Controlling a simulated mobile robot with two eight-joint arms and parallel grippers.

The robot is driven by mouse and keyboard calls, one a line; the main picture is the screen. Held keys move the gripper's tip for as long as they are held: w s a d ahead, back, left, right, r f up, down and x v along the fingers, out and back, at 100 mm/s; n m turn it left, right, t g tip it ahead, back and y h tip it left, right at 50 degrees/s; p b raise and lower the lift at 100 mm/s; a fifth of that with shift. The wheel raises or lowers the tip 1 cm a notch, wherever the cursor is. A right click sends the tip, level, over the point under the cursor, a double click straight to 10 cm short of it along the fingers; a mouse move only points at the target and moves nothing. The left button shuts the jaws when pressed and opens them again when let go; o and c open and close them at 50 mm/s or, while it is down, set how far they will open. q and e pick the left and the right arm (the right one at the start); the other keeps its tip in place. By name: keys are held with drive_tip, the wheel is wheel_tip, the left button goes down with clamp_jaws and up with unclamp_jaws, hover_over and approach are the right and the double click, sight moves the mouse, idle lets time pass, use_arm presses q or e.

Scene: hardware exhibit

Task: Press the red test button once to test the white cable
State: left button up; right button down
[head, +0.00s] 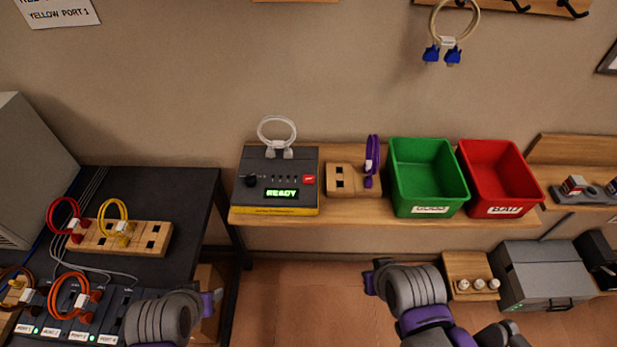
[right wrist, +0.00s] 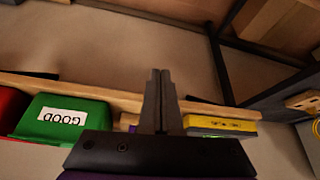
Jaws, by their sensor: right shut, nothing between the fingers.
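The tester (head: 250,200) is a dark box with a yellow front edge on the wooden shelf. Its green display reads READY. The red test button (head: 309,179) is at the right of its top face. The white cable (head: 277,130) stands as a loop at the tester's back edge, its two white plugs side by side there. My right gripper (right wrist: 160,75) is shut and empty in the right wrist view, in front of the shelf. The tester's yellow edge (right wrist: 220,124) shows right of its fingers, button hidden. Of my left arm only a grey and purple part shows.
A wooden holder (head: 343,190) with a purple cable stands right of the tester. Beyond it are a green GOOD bin (head: 427,175) and a red BAD bin (head: 502,175). A dark table at left holds red, yellow and orange cables. A cable with blue plugs (head: 442,50) hangs above.

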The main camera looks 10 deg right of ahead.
drive_tip(key=shift+w+r, duration=0.1)
use_arm(q)
wheel_tip(320, 180, up, 6)
drive_tip(key=w+p, duration=0.3)
drive_tip(key=p, duration=0.1)
drive_tip(key=shift+r+t, duration=0.15)
drive_tip(key=shift+t, duration=0.25)
use_arm(e)
wheel_tip(320, 180, up, 14)
drive_tip(key=m+t+y, duration=0.2)
drive_tip(key=m+y, duration=0.3)
drive_tip(key=m, duration=1.6)
hover_over(312, 181)
drive_tip(key=shift+r, duration=0.2)
use_arm(q)
drive_tip(key=shift+s, duration=0.1)
use_arm(e)
wheel_tip(312, 181, down, 8)
drive_tip(key=b, duration=0.3)
drive_tip(key=shift+f+b, duration=0.15)
drive_tip(key=shift+b, duration=0.25)
drive_tip(key=shift+f, duration=0.3)
use_arm(q)
drive_tip(key=s+f, duration=0.3)
drive_tip(key=f, duration=0.3)
drive_tip(key=shift+f+g, duration=0.3)
drive_tip(key=shift+g, duration=0.1)
